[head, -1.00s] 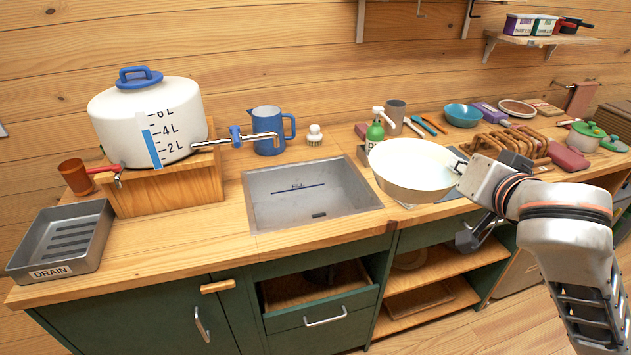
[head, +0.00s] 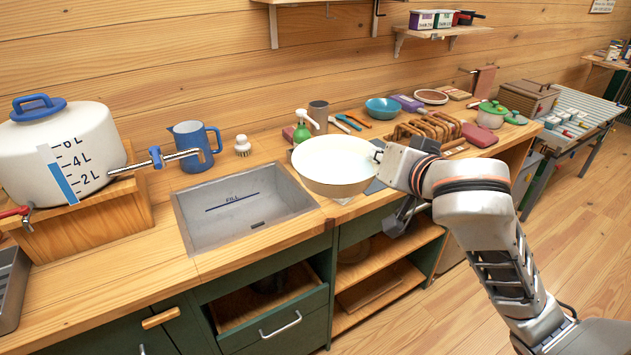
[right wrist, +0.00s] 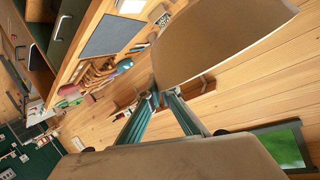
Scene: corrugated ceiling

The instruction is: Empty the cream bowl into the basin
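The cream bowl (head: 337,164) is held in the air at the right edge of the basin, in front of the green soap bottle. It looks about upright, and no contents can be made out in it. My right gripper (head: 384,158) is shut on the bowl's right rim. In the right wrist view the fingers (right wrist: 158,100) meet at the edge of the bowl (right wrist: 215,38). The basin (head: 240,212) is a grey sink set in the wooden counter, with a FILL line on its back wall; it looks empty. My left gripper is not in view.
A white tank (head: 95,150) with a blue lid stands left of the basin, its spout reaching toward it. A blue jug (head: 190,148) and a brush (head: 242,145) stand behind the basin. A green soap bottle (head: 302,132) stands behind the bowl. A drawer (head: 275,315) below is open.

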